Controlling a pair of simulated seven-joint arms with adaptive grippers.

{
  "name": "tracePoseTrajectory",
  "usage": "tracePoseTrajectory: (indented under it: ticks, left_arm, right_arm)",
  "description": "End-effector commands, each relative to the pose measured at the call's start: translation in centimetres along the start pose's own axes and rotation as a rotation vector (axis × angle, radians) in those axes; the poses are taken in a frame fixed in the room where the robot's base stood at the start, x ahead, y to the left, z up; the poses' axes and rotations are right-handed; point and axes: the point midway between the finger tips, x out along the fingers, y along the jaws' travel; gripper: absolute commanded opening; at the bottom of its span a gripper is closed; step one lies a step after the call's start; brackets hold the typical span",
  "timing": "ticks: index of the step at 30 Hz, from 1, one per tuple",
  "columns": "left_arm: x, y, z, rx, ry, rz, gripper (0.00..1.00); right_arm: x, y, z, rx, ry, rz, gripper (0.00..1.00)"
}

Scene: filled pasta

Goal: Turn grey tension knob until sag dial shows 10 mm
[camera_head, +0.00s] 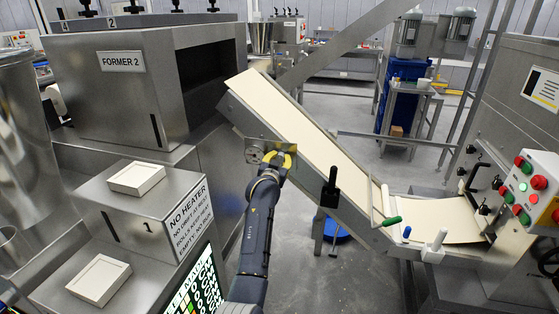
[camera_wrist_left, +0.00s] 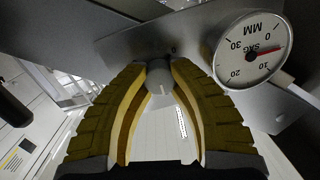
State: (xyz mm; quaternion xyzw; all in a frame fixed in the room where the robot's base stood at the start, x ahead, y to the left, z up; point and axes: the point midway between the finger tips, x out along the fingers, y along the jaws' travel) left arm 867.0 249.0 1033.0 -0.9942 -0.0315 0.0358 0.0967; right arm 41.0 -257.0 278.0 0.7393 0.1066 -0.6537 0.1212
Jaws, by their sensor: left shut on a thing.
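My left gripper (camera_head: 279,160) has yellow fingers and reaches up to the side plate of the sloped conveyor. In the left wrist view its fingers (camera_wrist_left: 157,85) are shut on the grey tension knob (camera_wrist_left: 158,77), one on each side. The white sag dial (camera_wrist_left: 248,60) is right of the knob there, marked in mm and seen upside down. Its red needle points between the 0 and 10 marks. In the head view the dial (camera_head: 252,155) is small, left of my fingers and unreadable. My right gripper is not in view.
A cream belt (camera_head: 315,135) runs down the sloped conveyor. A black handle (camera_head: 330,188) stands on its near side. The steel FORMER 2 housing (camera_head: 120,90) and a boxed unit with a warning label (camera_head: 186,220) are to the left. A button box (camera_head: 530,190) is at right.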

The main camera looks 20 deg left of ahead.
Motion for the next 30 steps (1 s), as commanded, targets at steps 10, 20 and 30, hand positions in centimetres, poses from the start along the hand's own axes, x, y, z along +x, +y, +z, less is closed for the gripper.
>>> tracePoseTrajectory:
  ticks: [10,20,30]
  left_arm:
    - [0.0,0.0,-0.4,-0.001,0.007,0.000,0.55]
    - [-0.4,0.0,-0.2,0.000,0.004,-0.001,0.55]
    - [-4.8,0.1,-0.1,0.001,0.005,0.000,0.55]
  right_arm:
    - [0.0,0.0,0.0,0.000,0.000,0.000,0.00]
    - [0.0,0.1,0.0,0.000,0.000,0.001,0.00]
    - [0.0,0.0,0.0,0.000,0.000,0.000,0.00]
